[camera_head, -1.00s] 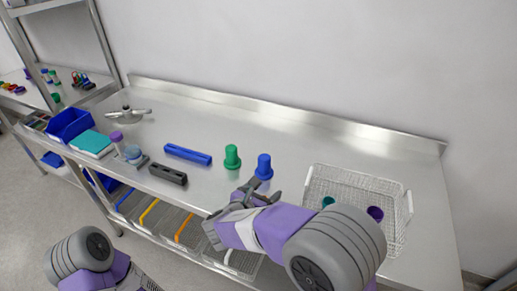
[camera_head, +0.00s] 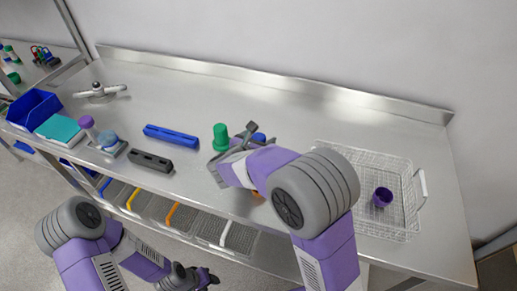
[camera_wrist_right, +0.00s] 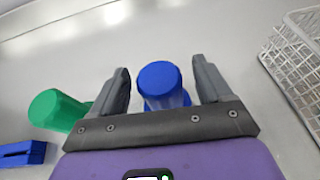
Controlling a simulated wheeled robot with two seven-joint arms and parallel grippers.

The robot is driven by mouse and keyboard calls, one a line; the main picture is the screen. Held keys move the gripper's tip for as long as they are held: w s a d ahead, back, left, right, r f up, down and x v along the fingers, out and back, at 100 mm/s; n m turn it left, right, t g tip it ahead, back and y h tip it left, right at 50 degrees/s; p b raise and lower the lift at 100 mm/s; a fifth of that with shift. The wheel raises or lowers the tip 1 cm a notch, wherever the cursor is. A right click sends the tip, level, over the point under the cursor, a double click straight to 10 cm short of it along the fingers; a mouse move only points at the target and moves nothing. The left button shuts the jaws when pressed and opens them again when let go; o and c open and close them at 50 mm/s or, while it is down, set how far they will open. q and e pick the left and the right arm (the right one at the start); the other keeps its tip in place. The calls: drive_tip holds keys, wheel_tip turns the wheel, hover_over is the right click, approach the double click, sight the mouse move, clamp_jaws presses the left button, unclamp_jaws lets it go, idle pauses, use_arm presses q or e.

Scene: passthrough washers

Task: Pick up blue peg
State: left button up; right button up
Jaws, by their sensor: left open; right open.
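The blue peg (camera_wrist_right: 160,88) stands on the steel table between the two spread fingers of my right gripper (camera_wrist_right: 161,70) in the right wrist view. Small gaps show between the peg and both fingers. In the head view the blue peg (camera_head: 258,138) is mostly hidden behind my right gripper (camera_head: 256,132). My left gripper (camera_head: 200,279) is low in the head view, in front of the table, open and away from the peg.
A green peg (camera_head: 220,138) stands just left of my right gripper. A wire basket (camera_head: 410,165) with a purple cup (camera_head: 382,197) is on the right. A blue bar (camera_head: 171,136) and a dark bar (camera_head: 150,161) lie to the left.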

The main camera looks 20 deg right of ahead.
drive_tip(key=shift+w, duration=0.1)
drive_tip(key=c, duration=1.1)
drive_tip(key=shift+o, duration=0.2)
drive_tip(key=shift+r, duration=0.15)
